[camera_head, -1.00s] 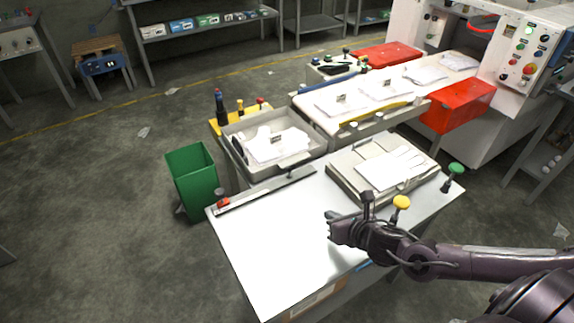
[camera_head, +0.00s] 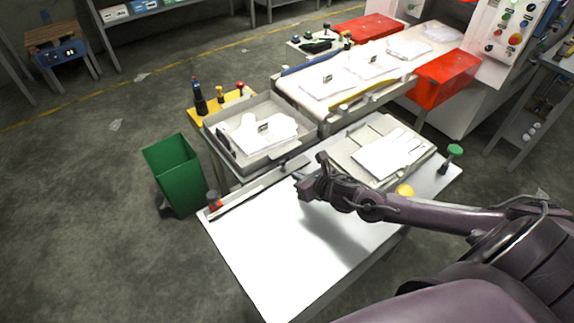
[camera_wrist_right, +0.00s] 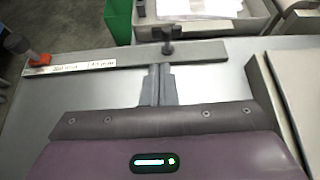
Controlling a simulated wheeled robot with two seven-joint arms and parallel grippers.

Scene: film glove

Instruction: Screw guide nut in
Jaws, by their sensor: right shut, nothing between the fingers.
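A grey guide bar with a scale (camera_wrist_right: 120,60) lies along the far edge of the white table; in the head view the guide bar (camera_head: 250,190) runs behind my right gripper. A small dark nut with a cross handle (camera_wrist_right: 169,36) stands on the bar in the right wrist view. My right gripper (camera_wrist_right: 160,70) is shut and empty, its fingertips just on the near side of the bar, pointing at the nut. In the head view the right gripper (camera_head: 295,177) is above the table near the bar's right part. Whether the fingertips touch the nut cannot be told. My left gripper is not in view.
A grey tray with white cloths (camera_head: 222,124) is beyond the bar, a green bin (camera_head: 176,175) left of the table. A flat grey fixture (camera_head: 340,150) lies right. The table's near part is clear.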

